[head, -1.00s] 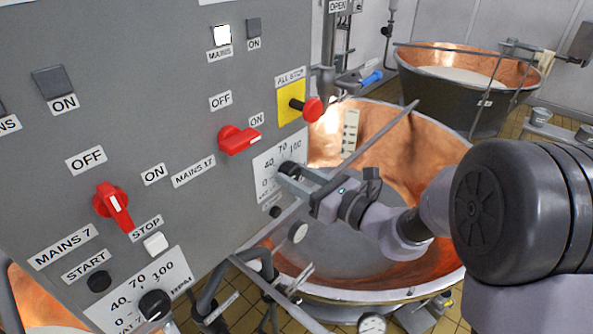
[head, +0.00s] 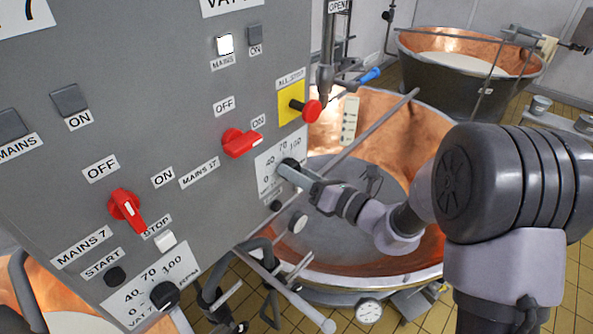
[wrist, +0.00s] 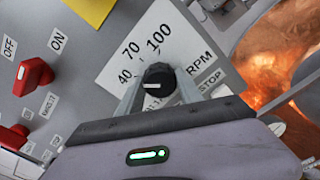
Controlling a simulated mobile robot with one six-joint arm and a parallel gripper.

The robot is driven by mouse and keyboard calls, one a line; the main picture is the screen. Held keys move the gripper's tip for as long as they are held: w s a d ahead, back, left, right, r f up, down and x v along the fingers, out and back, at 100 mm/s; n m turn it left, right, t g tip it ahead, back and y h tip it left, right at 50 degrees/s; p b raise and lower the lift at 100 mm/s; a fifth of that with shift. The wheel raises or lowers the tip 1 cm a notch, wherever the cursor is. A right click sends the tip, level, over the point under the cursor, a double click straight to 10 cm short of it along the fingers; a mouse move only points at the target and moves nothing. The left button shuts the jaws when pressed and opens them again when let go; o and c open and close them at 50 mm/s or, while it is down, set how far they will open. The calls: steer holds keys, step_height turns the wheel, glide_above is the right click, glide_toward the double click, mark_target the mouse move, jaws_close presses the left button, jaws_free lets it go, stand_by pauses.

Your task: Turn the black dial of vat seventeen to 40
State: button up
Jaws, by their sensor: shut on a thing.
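The black dial (head: 290,163) of the right-hand RPM scale sits low on the grey panel, beside the MAINS 17 switch. My gripper (head: 284,168) reaches it from the right and is shut on it. In the wrist view the dial (wrist: 159,75) stands between the two fingers of my gripper (wrist: 158,86). Its white mark points left in the picture, towards the side of the 40 print. The exact reading is hard to tell. The scale plate (wrist: 113,80) shows 40, 70, 100 and RPM; its 0 end is hidden in the wrist view.
A red MAINS 17 switch (head: 241,143) and a red ALL STOP button (head: 311,110) on yellow are close above the dial. A similar vat 7 dial (head: 165,295) is at lower left. A copper vat (head: 400,130) stands behind my arm.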

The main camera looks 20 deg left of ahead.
steer(key=o, duration=1.4)
steer(key=shift+d, duration=0.1)
steer(key=b+v, duration=0.3)
steer(key=v, duration=1.4)
steer(key=shift+s, duration=0.2)
